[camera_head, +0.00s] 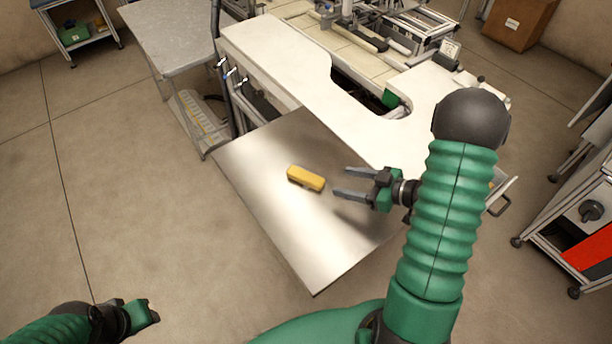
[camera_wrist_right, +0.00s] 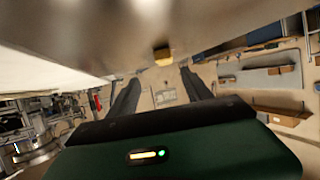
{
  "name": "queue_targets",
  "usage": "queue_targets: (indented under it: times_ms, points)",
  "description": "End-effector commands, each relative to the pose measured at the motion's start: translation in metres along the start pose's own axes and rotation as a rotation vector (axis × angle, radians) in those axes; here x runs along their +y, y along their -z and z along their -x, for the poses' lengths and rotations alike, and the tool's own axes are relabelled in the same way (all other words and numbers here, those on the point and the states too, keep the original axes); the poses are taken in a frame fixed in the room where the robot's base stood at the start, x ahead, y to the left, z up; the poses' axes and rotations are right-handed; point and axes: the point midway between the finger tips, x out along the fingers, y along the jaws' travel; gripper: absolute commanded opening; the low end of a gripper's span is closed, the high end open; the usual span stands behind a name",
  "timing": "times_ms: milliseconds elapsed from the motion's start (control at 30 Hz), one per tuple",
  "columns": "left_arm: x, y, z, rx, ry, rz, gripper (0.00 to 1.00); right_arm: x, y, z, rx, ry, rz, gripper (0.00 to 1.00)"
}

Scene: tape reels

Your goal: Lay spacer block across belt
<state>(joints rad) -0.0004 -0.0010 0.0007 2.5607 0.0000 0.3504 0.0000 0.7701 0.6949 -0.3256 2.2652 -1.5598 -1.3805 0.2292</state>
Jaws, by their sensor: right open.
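A yellow block (camera_head: 306,178), which I take as the spacer block, lies on the bare metal table. It also shows small at the top middle of the right wrist view (camera_wrist_right: 163,56). My right gripper (camera_head: 338,182) is open and empty, with its fingers pointing at the block from the right, a short gap away. In the right wrist view the two fingers (camera_wrist_right: 160,78) stand apart with nothing between them. My left gripper (camera_head: 148,312) is at the lower left over the floor, away from the table; its jaws are unclear. A pale strip (camera_head: 376,65) in the machine may be the belt.
The metal table (camera_head: 305,245) is otherwise clear. A white curved worktop (camera_head: 345,125) borders it behind and on the right. A grey side table (camera_head: 165,40) stands at the upper left. A cart with a red panel (camera_head: 590,245) is at the right. A cardboard box (camera_head: 517,22) sits at the back.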

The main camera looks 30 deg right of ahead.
Motion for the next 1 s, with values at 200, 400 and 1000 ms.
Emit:
queue_targets:
  times_ms: [200, 400, 1000]
  points:
    - [0.000, 0.001, 0.002, 0.000, 0.000, 0.000, 0.36, -0.010, 0.006, -0.051, -0.006, 0.002, 0.010, 0.58]
    - [-0.001, 0.002, 0.006, 0.000, 0.000, 0.002, 0.36, -0.010, 0.008, -0.073, -0.004, 0.003, 0.009, 0.58]
    - [0.000, 0.003, 0.009, 0.000, 0.000, 0.001, 0.36, -0.005, 0.004, -0.108, -0.005, -0.003, 0.006, 0.37]
